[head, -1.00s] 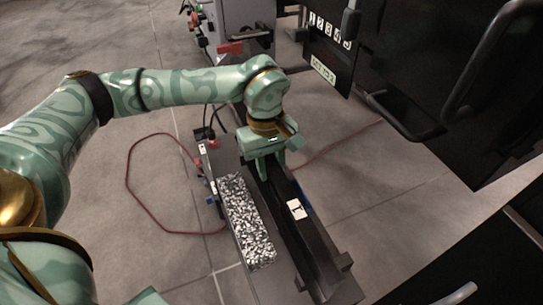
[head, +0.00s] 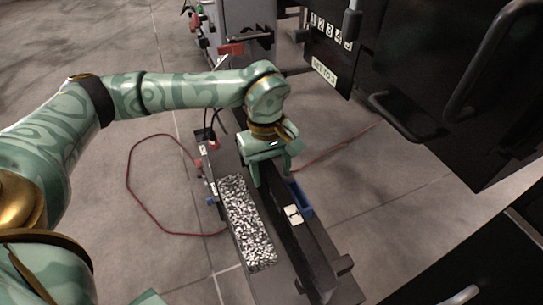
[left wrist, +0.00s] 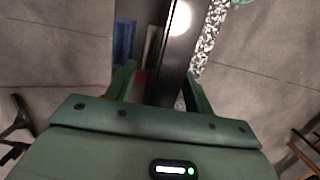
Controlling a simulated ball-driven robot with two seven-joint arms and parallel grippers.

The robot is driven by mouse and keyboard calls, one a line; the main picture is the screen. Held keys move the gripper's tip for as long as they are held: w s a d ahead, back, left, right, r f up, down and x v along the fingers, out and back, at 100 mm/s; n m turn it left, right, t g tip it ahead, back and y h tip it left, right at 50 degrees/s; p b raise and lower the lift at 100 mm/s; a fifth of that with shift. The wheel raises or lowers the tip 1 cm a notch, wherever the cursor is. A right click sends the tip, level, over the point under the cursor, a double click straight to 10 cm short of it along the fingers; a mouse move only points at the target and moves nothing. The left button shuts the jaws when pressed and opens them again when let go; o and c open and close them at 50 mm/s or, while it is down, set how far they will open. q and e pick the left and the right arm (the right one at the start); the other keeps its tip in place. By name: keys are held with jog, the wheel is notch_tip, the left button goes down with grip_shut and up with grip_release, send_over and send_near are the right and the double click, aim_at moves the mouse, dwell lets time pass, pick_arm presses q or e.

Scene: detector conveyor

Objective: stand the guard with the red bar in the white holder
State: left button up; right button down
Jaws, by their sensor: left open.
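My left gripper (head: 273,178) is open over the far part of the long dark conveyor (head: 312,250). In the left wrist view its two fingers (left wrist: 160,82) stand either side of the dark rail, with nothing clearly held. A small dull red patch (left wrist: 140,84) shows beside the left finger; I cannot tell whether it belongs to the guard. A small white piece with a dark mark (head: 293,214), perhaps the white holder, sits on the conveyor nearer than the gripper. The guard is not clearly visible. My right gripper is not in view.
A blue tray (head: 301,199) lies right of the rail. A strip of black-and-white chips (head: 246,225) runs along its left. A red cable (head: 128,180) loops on the floor. Dark cabinets with handles (head: 408,120) stand at the right.

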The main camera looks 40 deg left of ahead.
pick_arm(q)
notch_tip(320, 180, up, 16)
jog(key=w+a+p, duration=0.1)
jog(key=a+p, duration=0.1)
jog(key=p, duration=0.4)
jog(key=shift+p, duration=0.35)
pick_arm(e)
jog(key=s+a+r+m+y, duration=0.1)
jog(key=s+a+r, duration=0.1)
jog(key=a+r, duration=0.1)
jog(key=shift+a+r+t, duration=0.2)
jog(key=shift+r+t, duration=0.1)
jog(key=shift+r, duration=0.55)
pick_arm(q)
jog(key=shift+a, duration=0.1)
